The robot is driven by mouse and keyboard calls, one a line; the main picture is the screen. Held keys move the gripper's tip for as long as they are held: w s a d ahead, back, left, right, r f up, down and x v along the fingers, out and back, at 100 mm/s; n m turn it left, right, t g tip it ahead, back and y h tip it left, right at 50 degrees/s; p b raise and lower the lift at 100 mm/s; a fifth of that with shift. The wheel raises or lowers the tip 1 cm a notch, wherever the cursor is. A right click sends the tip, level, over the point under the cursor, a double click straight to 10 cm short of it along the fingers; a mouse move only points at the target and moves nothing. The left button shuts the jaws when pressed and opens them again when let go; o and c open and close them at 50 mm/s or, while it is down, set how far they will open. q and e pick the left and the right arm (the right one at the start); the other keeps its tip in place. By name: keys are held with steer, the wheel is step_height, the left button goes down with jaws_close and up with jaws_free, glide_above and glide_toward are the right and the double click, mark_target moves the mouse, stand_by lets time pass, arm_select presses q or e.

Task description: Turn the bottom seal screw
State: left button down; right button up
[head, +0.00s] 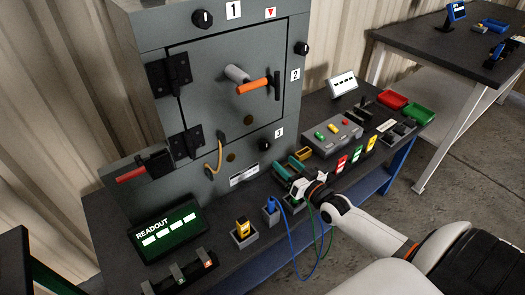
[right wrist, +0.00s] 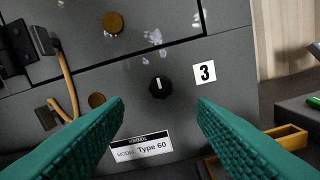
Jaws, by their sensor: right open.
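The bottom seal screw, a black knob with a white mark by the label 3, sits low on the grey enclosure's front in the head view (head: 264,145). In the right wrist view the same screw (right wrist: 159,88) is centred ahead, between the fingertips, its mark near vertical. My right gripper (head: 288,167) has teal fingers, open and empty, pointing at the enclosure. The fingers also frame the right wrist view (right wrist: 160,104). They are apart from the screw, with a gap in front of it. My left gripper does not show.
The enclosure door (head: 225,90) has an orange-handled lever (head: 253,86). Screws 1 (head: 202,18) and 2 (head: 301,48) sit higher. A tan cable (head: 219,157) hangs left of the screw. A readout (head: 168,231), a button box (head: 332,133) and yellow bin (head: 304,153) stand on the bench.

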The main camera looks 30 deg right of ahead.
mark_target(267, 148)
steer(key=w, duration=0.9)
steer(key=shift+w+a+b, duration=0.2)
steer(key=shift+a+b, duration=0.15)
steer(key=shift+b, duration=0.05)
steer(key=c, duration=1)
steer(key=shift+m, duration=0.3)
steer(key=m, duration=0.4)
steer(key=shift+f+m+b, duration=0.15)
steer(key=shift+m+b, duration=0.25)
steer(key=m+b, duration=0.1)
steer(key=m, duration=0.4)
steer(key=shift+m, duration=0.3)
